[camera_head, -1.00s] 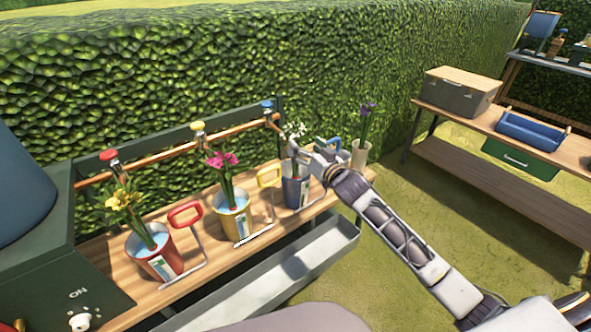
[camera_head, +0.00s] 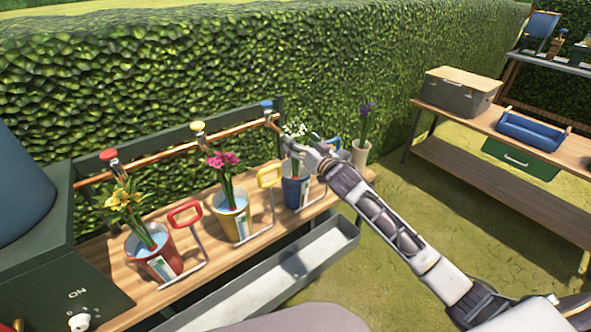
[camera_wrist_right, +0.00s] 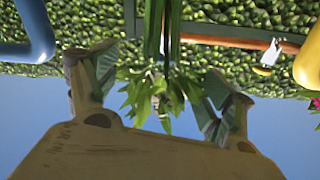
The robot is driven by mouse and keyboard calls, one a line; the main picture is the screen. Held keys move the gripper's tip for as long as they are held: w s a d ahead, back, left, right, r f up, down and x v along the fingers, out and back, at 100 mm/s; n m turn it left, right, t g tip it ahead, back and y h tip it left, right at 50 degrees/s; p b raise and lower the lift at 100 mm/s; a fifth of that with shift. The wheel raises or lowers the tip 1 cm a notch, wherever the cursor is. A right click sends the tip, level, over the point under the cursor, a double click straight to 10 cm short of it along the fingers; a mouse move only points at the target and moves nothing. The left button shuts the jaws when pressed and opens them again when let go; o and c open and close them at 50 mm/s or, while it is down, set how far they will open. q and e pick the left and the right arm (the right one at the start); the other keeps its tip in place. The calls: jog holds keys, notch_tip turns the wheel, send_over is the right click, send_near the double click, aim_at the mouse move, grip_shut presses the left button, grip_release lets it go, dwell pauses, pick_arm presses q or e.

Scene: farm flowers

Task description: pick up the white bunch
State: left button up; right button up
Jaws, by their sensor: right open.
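The white bunch (camera_head: 295,130) stands upright in the blue bucket (camera_head: 293,192) on the wooden bench (camera_head: 215,262). My right gripper (camera_head: 302,146) is at the bunch, just below its white blooms and above the bucket rim, and partly covers it. In the right wrist view, my open right gripper (camera_wrist_right: 160,84) has one finger on each side of the bunch's green stems and leaves (camera_wrist_right: 150,95). The fingers look apart from the stems. The white blooms are hard to make out there. My left gripper is not in view.
A yellow bucket (camera_head: 234,222) with pink flowers and a red bucket (camera_head: 158,262) with yellow flowers stand to the left. A pale vase (camera_head: 361,155) with purple flowers stands to the right. A copper pipe with taps (camera_head: 165,154) runs behind; a grey trough (camera_head: 285,274) lies in front.

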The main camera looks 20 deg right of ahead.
jog(key=shift+w+a, duration=0.15)
jog(key=shift+w, duration=0.45)
jog(key=shift+w+a, duration=0.2)
jog(key=shift+w, duration=0.4)
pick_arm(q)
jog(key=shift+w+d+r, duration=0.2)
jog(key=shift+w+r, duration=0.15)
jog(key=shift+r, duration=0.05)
pick_arm(e)
jog(key=shift+w, duration=0.1)
jog(key=shift+c, duration=0.6)
jog(key=c, duration=1.4)
jog(key=shift+r, duration=0.1)
jog(key=shift+c, duration=0.6)
